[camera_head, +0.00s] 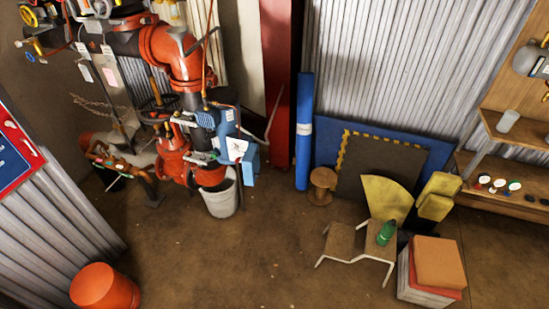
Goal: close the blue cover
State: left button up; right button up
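The blue part on the red riser pipework is left of the middle of the head view. It has an upper blue body (227,121), a white-labelled face and a lower blue piece (250,163) that hangs out to the right. I take this lower piece to be the blue cover; it seems to stand away from the body, but its hinge is too small to make out. The red riser pipe (175,55) and valves rise behind and beside it. Neither of my grippers is in view.
A grey bucket (221,199) stands below the valves. An orange-red drum (104,287) is at the lower left. A small bench (340,240), a stack of boxes (437,263) and shelves (500,197) are on the right. The floor in the middle is clear.

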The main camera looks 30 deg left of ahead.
aim_at(250, 160)
jog(key=u, duration=0.5)
jog(key=i, duration=0.85)
jog(key=u, duration=0.9)
jog(key=k, duration=0.45)
jog(key=z, duration=0.1)
